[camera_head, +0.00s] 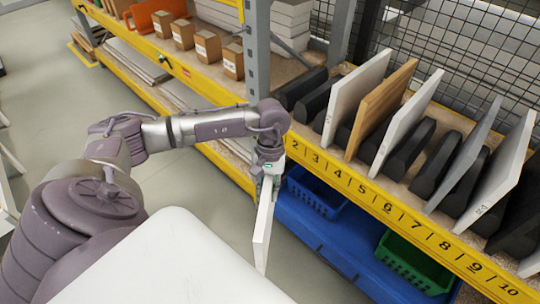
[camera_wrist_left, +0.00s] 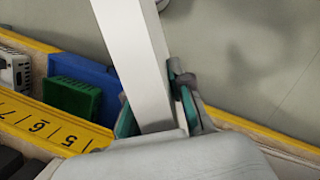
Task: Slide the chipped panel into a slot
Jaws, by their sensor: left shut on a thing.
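A white panel (camera_head: 263,232) hangs on edge from my left gripper (camera_head: 269,176), in front of the rack's yellow numbered edge and apart from it. The gripper is shut on its upper end. In the left wrist view the panel (camera_wrist_left: 137,55) runs up between the two green-padded fingers of my gripper (camera_wrist_left: 157,110). I cannot make out a chip on it. The slotted rack has dark dividers (camera_head: 408,149) behind a yellow number strip (camera_head: 388,207). The strip's numbers run from 2 to 10 in view. My right gripper is not in view.
Upright in the rack stand a white panel (camera_head: 352,92), a wooden panel (camera_head: 381,105), another white panel (camera_head: 406,122), a grey panel (camera_head: 465,155) and more white panels at right. Below are a blue bin (camera_head: 316,195) and a green bin (camera_head: 412,264). A metal post (camera_head: 257,50) rises left of the slots.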

